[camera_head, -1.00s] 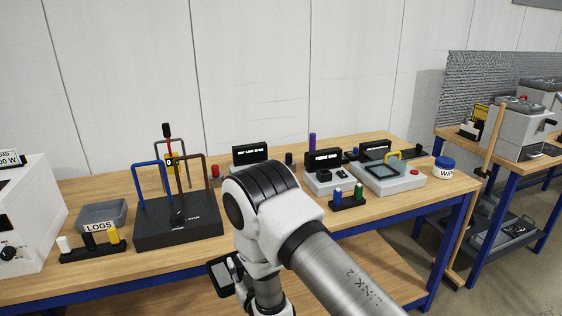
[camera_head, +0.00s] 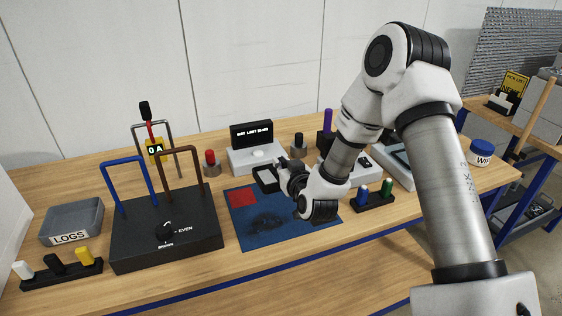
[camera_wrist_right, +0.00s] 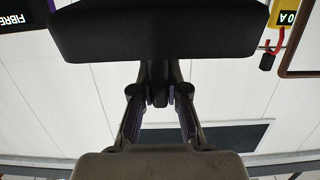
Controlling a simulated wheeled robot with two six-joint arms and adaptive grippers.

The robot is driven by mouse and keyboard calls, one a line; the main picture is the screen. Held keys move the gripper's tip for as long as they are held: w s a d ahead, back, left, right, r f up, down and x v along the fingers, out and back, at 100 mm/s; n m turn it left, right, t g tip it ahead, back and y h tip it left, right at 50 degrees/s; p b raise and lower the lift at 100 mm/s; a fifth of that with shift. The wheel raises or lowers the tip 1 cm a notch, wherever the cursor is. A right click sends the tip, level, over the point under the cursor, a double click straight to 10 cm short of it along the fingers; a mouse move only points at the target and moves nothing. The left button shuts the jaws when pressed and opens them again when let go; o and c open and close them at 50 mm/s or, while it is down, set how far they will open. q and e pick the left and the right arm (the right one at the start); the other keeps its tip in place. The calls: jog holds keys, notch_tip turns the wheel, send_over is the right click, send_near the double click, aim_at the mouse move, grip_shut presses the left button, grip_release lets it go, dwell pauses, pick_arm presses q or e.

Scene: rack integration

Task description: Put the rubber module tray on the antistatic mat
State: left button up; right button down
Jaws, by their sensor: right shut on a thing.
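The antistatic mat (camera_head: 285,228) is a blue sheet with a red square near its far left corner. It lies on the workbench in the head view. My right gripper (camera_head: 282,172) is above the mat's far edge, shut on the rubber module tray (camera_head: 266,180). The tray is small and dark-rimmed, and looks tilted in the head view. In the right wrist view the tray (camera_wrist_right: 155,30) is a wide dark block beyond the closed fingers (camera_wrist_right: 159,88). A dark shadow lies on the mat below the wrist. My left gripper is out of view.
A black stand with blue and brown handles (camera_head: 165,230) is just left of the mat. A display unit (camera_head: 255,150) stands behind it. A rack with blue and green plugs (camera_head: 373,199) is at its right. The grey LOGS bin (camera_head: 72,222) is farther left.

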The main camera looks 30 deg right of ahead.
jog(key=shift+w+d+f, duration=0.1)
jog(key=shift+w+f, duration=0.1)
jog(key=shift+f, duration=0.15)
jog(key=f+b, duration=0.3)
jog(key=f, duration=0.1)
jog(key=f+b, duration=0.3)
jog(key=f, duration=0.1)
jog(key=shift+w, duration=0.2)
jog(key=shift+r, duration=0.1)
jog(key=shift+s, duration=0.1)
jog(key=shift+b, duration=0.35)
jog(key=shift+s+t+b, duration=0.15)
jog(key=shift+t+b, duration=0.15)
jog(key=shift+b, duration=0.35)
jog(key=c, duration=1.1)
grip_release()
